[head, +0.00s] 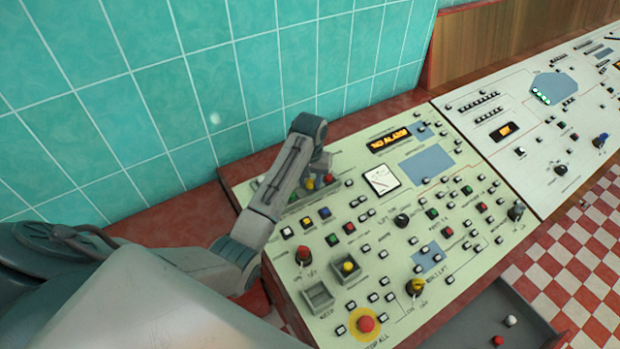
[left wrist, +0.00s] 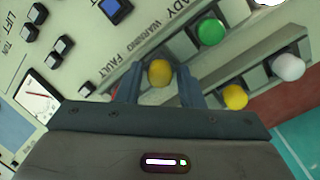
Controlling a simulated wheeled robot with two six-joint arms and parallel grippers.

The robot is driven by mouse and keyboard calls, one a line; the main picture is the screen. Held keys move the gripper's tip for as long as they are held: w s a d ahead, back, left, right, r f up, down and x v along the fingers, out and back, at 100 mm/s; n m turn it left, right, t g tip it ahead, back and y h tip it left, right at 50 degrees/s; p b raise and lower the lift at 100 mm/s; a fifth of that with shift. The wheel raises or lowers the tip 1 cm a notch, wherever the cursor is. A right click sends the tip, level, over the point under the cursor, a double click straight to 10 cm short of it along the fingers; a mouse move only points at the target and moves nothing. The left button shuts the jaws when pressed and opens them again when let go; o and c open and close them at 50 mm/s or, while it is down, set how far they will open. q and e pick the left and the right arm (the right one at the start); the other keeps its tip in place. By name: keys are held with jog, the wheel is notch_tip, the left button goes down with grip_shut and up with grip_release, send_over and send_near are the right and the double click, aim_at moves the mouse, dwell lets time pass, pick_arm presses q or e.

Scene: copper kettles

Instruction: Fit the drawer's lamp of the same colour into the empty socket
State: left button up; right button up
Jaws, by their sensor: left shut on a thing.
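My left gripper (head: 317,172) is over the lamp rows at the back left of the pale green console. In the left wrist view, the left gripper (left wrist: 160,88) is shut on a yellow lamp (left wrist: 160,73), at the row labelled READY, WARNING, FAULT, beside the WARNING label. I cannot tell whether this lamp is fully seated. A green lamp (left wrist: 210,31) stands at READY. The other row shows a second yellow lamp (left wrist: 235,97) and a white lamp (left wrist: 289,67). The open drawer (head: 462,334) holds a white lamp (head: 511,320) and a red lamp (head: 498,340).
The console (head: 375,235) carries many buttons and knobs. A red stop button (head: 367,323) is at its front left, near an empty square recess (head: 318,297). A teal tiled wall (head: 220,90) rises behind. Checkered floor (head: 575,270) lies at right.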

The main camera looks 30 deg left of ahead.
pick_arm(q)
jog(key=shift+f, duration=0.55)
jog(key=o, duration=1)
jog(key=shift+o, duration=0.2)
jog(key=shift+r, duration=4.05)
